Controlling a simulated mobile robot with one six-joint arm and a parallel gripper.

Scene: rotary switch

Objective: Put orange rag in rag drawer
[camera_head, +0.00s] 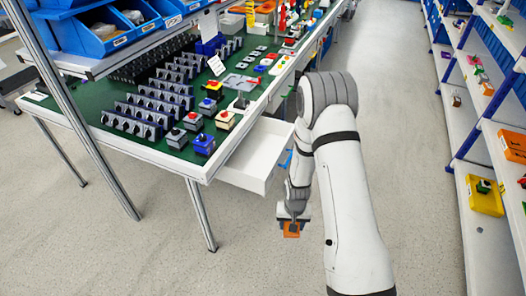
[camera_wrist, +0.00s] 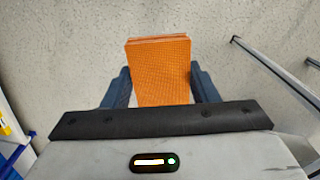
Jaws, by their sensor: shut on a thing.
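The orange rag (camera_wrist: 159,72) is a flat folded square held between the two fingers of my gripper (camera_wrist: 160,90) in the wrist view. In the head view my gripper (camera_head: 292,222) hangs over the floor with the orange rag (camera_head: 291,231) at its tip. My gripper is shut on the rag. A white drawer (camera_head: 257,152) is pulled out from under the near right corner of the workbench. It stands open above and to the left of my gripper in the picture.
The green-topped workbench (camera_head: 157,147) carries several rows of rotary switches and blue bins (camera_head: 94,36). Its metal legs (camera_head: 200,213) stand near the drawer. A shelf rack on the right holds an orange bin (camera_head: 513,145) and a yellow bin (camera_head: 484,196). The aisle floor (camera_head: 405,130) is clear.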

